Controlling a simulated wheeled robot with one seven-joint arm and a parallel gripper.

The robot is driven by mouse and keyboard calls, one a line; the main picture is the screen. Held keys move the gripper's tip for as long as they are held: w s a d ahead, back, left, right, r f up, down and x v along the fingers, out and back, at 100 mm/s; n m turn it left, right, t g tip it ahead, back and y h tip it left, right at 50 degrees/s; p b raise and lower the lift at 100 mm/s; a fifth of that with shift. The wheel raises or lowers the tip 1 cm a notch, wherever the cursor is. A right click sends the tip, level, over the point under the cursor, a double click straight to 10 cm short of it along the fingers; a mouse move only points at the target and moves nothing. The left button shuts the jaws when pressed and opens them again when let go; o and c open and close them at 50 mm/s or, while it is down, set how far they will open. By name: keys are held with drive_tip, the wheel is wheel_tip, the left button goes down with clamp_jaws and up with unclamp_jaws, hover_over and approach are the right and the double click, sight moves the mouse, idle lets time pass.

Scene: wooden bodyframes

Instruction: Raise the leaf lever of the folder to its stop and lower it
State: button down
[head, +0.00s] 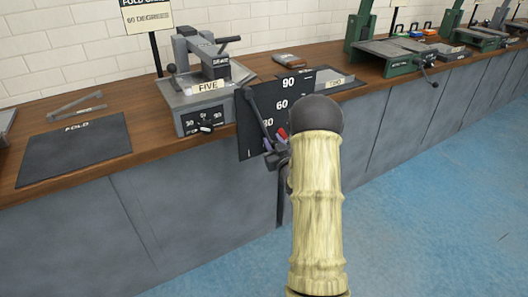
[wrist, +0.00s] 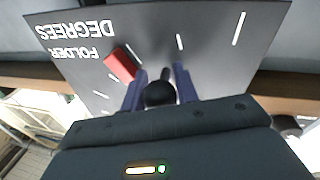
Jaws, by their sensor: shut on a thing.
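The folder's black dial board (head: 262,112) stands upright at the bench front, marked 90, 60 and 30. In the wrist view the same board (wrist: 205,50) shows the words FOLDER and DEGREES, white ticks and a red pointer (wrist: 119,65). My gripper (head: 280,143) is low in front of the board, partly hidden by my arm. In the wrist view its two blue fingers (wrist: 158,90) are on either side of the black round knob of the leaf lever (wrist: 160,94), shut on it. The rest of the lever is mostly hidden.
A grey machine labelled FIVE (head: 205,100) stands left of the board. A dark FOLD mat (head: 75,150) lies further left on the wooden bench. Green machines (head: 400,50) stand to the right. The blue floor (head: 440,200) at right is clear.

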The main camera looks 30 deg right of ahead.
drive_tip(key=shift+d+r+n+b, duration=0.2)
drive_tip(key=shift+d+r+n, duration=0.25)
drive_tip(key=shift+d, duration=0.35)
drive_tip(key=shift+d+r+n+b, duration=0.15)
drive_tip(key=shift+d+r+n, duration=0.25)
drive_tip(key=shift+d, duration=0.35)
drive_tip(key=c, duration=1.1)
unclamp_jaws()
drive_tip(key=shift+a+f, duration=0.1)
drive_tip(key=s, duration=0.5)
drive_tip(key=s+a+f+p, duration=0.1)
drive_tip(key=s, duration=0.5)
drive_tip(key=s+a, duration=0.1)
drive_tip(key=s, duration=0.5)
drive_tip(key=shift+s+a+f+p, duration=0.1)
drive_tip(key=shift+a+f+p, duration=0.05)
drive_tip(key=shift+f+p, duration=0.2)
